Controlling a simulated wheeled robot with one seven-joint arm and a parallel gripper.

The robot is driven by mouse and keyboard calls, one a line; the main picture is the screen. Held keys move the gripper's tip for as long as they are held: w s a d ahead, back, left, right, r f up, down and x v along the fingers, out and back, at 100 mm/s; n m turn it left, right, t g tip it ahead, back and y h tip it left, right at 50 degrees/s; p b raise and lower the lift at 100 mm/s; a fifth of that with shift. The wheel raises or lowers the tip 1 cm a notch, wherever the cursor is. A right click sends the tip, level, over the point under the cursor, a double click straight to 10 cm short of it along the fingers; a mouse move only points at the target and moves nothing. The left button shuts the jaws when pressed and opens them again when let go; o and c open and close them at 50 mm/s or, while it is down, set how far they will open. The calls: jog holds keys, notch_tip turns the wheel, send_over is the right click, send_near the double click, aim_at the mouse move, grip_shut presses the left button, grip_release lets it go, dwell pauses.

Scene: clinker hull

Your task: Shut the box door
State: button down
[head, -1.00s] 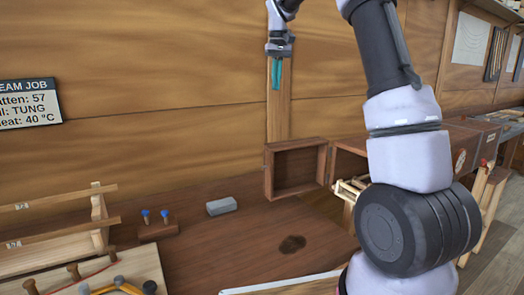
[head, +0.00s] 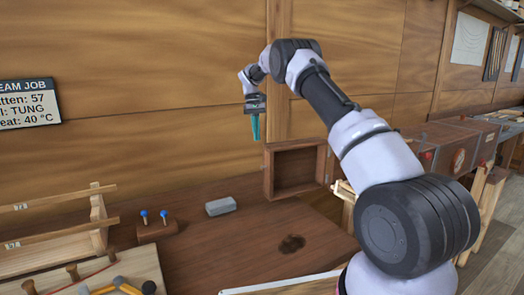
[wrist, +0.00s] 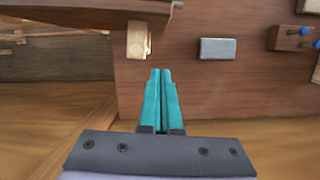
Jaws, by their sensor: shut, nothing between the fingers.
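The box door (head: 268,176) looks like a shallow, hollow dark-wood frame. It stands swung open at the left end of the long wooden box (head: 440,138), its hollow side facing the camera. My arm hides part of the box. My gripper (head: 256,139) has teal fingers, shut and empty, pointing down above and left of the door's upper left corner, near the plank wall. In the wrist view my gripper (wrist: 161,72) shows its fingers together over the bench. A dark wooden edge at the upper left there may be the door; I cannot tell.
A grey block (head: 221,206) lies on the brown bench (head: 220,255), left of the door; it also shows in the wrist view (wrist: 217,48). A small block with blue pegs (head: 157,229) and wooden racks (head: 98,222) stand further left. The bench before the door is mostly clear.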

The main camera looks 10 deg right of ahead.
jog(key=s+d+f, duration=0.1)
jog(key=s+f, duration=0.4)
jog(key=shift+s+d, duration=0.1)
dwell(0.4)
